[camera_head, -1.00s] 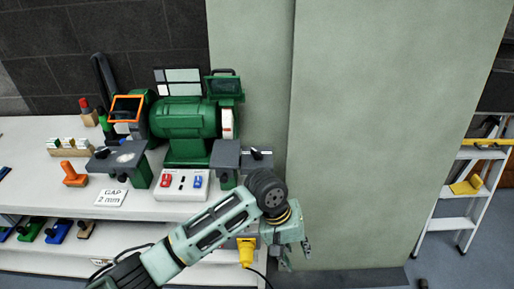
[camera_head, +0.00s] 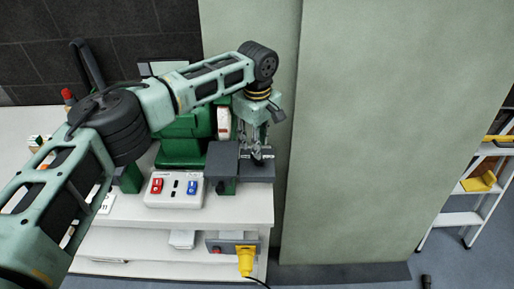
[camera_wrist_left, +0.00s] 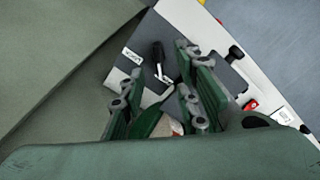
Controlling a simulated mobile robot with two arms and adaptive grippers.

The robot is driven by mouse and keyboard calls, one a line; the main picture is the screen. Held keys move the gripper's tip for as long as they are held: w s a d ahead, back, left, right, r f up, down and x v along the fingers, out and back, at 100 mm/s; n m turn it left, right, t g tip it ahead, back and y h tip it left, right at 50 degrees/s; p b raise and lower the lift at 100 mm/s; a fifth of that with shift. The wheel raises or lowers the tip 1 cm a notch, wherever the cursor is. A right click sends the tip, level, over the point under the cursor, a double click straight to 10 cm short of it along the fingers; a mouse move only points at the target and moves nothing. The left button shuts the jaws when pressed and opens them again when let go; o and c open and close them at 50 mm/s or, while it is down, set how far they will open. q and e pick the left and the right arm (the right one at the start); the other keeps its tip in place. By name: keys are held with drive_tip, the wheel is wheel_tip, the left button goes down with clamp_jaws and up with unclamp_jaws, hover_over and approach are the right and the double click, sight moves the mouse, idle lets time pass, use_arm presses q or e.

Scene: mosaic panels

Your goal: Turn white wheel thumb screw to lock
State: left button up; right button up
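The white wheel (camera_head: 223,123) shows at the right end of the green bench grinder (camera_head: 180,150). The dark grey tool rest (camera_head: 262,174) stands in front of it. My left gripper (camera_head: 257,148) points down over the rest. The lever's base is partly hidden. My right gripper is not in view.
A switch box (camera_head: 174,190) with red and blue switches sits on the white bench (camera_head: 235,212) front. A tall pale green panel (camera_head: 350,130) stands close on the right. My left arm covers much of the grinder.

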use_arm(q)
wheel_tip(320, 180, down, 4)
drive_tip(key=shift+f+p, duration=0.1)
drive_tip(key=shift+p, duration=0.3)
drive_tip(key=shift+w+f, duration=0.15)
drive_tip(key=shift+f, duration=0.6)
clamp_jaws()
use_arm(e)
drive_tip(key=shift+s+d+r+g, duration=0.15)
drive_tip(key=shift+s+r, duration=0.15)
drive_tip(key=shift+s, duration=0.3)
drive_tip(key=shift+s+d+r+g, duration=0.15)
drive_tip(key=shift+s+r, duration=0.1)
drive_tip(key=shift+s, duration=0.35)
